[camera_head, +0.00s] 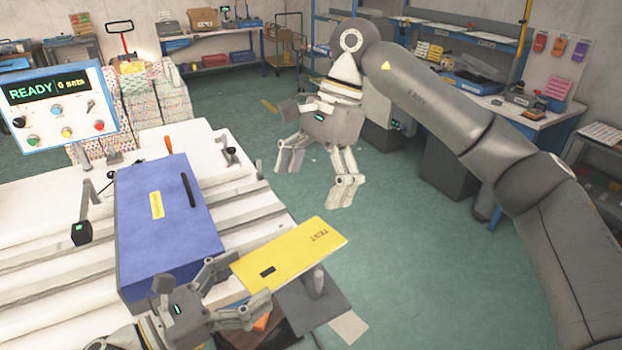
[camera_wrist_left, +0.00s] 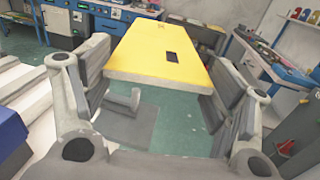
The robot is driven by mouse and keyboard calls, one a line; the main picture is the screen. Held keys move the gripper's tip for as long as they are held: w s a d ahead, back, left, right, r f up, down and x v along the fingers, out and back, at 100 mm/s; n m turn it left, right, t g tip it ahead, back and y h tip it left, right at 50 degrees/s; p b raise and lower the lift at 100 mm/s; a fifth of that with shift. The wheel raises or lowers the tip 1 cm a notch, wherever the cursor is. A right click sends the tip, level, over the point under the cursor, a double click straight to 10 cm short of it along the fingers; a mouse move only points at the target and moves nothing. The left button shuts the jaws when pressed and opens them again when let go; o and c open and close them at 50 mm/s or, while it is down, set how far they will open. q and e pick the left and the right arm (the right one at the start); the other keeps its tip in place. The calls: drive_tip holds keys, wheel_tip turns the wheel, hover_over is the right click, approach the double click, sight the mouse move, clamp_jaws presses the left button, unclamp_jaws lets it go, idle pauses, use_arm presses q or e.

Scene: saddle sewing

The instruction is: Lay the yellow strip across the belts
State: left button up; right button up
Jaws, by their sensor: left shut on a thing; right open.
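The yellow strip (camera_head: 290,252) is a flat board marked TEST with a small dark slot. My left gripper (camera_head: 245,287) is shut on its near end, and the strip sticks out past the table's right side, above the floor. In the left wrist view the strip (camera_wrist_left: 158,52) lies between the two fingers. The belts (camera_head: 235,205) run as pale ridged bands across the white table, partly covered by a blue block (camera_head: 165,235). The strip is to the right of the block and apart from the belts. My right gripper (camera_head: 318,172) is open and empty, above the floor beyond the table.
A control panel reading READY (camera_head: 58,105) stands at the left. A black-headed lever (camera_head: 82,230) stands beside the block. A dark grey plate (camera_head: 312,305) is below the strip. The green floor (camera_head: 420,250) to the right is open; workbenches line the back.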

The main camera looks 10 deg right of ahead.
sight(289, 252)
drive_tip(key=x, duration=1.1)
drive_tip(key=shift+a+f, duration=0.15)
drive_tip(key=shift+f, duration=0.05)
drive_tip(key=shift+c, duration=0.3)
drive_tip(key=c, duration=0.9)
use_arm(q)
drive_tip(key=o, duration=1)
use_arm(e)
drive_tip(key=shift+c, duration=0.4)
use_arm(q)
drive_tip(key=shift+o, duration=0.2)
drive_tip(key=shift+a, duration=0.1)
